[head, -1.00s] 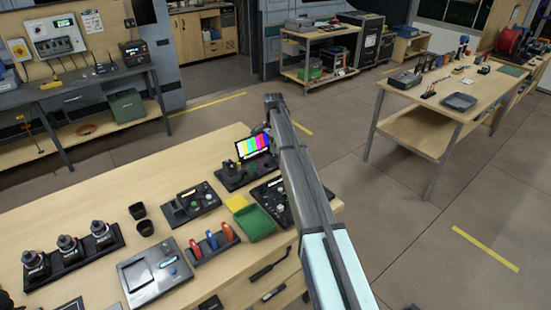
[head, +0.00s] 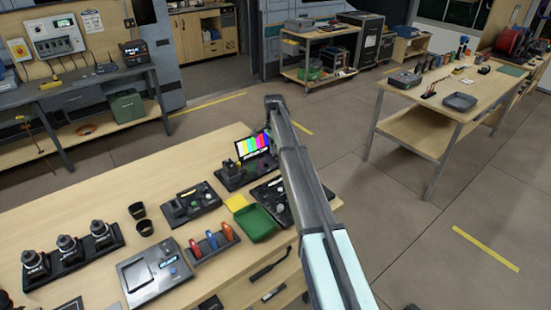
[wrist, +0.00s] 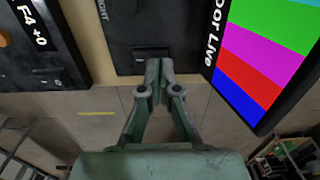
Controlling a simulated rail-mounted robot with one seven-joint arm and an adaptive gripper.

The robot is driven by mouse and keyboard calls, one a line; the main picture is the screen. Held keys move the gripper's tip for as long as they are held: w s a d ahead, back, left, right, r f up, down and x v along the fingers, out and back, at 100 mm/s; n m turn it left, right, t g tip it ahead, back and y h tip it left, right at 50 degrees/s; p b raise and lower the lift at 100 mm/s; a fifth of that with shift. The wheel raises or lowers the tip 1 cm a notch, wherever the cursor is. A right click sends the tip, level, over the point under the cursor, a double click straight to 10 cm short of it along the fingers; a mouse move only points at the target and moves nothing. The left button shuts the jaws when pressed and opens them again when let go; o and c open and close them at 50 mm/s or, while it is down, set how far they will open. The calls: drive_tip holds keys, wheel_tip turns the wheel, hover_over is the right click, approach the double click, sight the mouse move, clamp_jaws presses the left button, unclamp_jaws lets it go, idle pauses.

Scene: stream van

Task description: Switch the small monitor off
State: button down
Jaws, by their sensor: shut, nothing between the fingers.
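The small monitor (head: 254,145) stands on the near wooden bench in the head view, beside my arm. Its screen is lit with colour bars. In the wrist view the lit screen (wrist: 265,50) is at the right. A dark panel (wrist: 140,22) lies left of it, with part of a label visible. A small dark rocker-like part (wrist: 151,53) sits near that panel's lower edge. My gripper (wrist: 160,64) is shut and empty, its tips right at this part. I cannot tell whether they touch it. My arm hides the gripper in the head view.
Left of the monitor is a control unit (head: 192,202). Open floor lies right of the bench.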

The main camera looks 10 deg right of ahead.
drive_tip(key=shift+f, duration=0.8)
idle(0.4)
drive_tip(key=shift+r, duration=0.15)
drive_tip(key=shift+r+p, duration=1.15)
drive_tip(key=shift+r, duration=2.25)
